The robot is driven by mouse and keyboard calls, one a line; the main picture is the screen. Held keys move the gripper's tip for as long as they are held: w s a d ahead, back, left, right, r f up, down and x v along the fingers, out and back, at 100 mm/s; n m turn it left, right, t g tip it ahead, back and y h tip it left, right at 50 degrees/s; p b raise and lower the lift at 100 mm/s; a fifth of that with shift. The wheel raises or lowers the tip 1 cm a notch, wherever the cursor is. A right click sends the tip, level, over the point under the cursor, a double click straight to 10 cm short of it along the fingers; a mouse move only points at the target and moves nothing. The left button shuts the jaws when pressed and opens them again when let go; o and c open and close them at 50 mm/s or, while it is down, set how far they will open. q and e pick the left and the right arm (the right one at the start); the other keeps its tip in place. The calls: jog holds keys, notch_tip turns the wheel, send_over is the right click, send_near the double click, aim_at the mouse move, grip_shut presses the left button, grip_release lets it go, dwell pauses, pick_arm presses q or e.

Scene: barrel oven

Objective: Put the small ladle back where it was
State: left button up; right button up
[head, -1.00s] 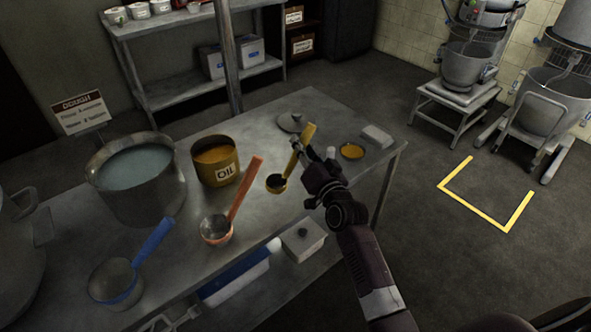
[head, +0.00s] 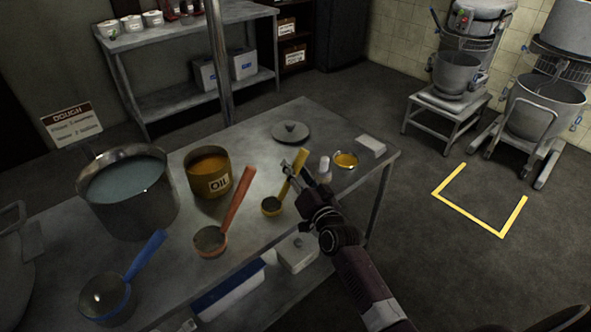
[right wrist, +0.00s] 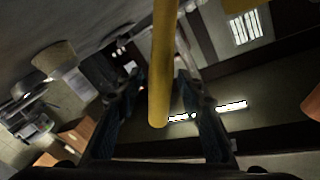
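The small ladle (head: 271,206), with a yellow handle, has its bowl at the steel table (head: 330,130), right of the orange ladle (head: 210,240); its handle leans up to the right. My right gripper (head: 294,172) is at this handle. In the right wrist view, the yellow handle (right wrist: 164,65) passes between the spread fingers of my right gripper (right wrist: 163,85), with gaps beside it, so the gripper looks open around it. Whether a finger touches the handle is hard to tell. My left gripper is not in view.
A yellow oil pot (head: 208,173), a large water pot (head: 130,195) and a blue ladle (head: 105,295) stand left on the table. A lid (head: 290,133), a small bottle (head: 324,170), a small yellow bowl (head: 345,160) and a white block (head: 371,146) surround the gripper's far side.

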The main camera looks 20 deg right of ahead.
jog(key=shift+s+r, duration=0.1)
jog(key=s, duration=1.1)
jog(key=shift+s+d+b, duration=0.15)
jog(key=shift+s+b, duration=0.15)
jog(key=shift+s, duration=0.1)
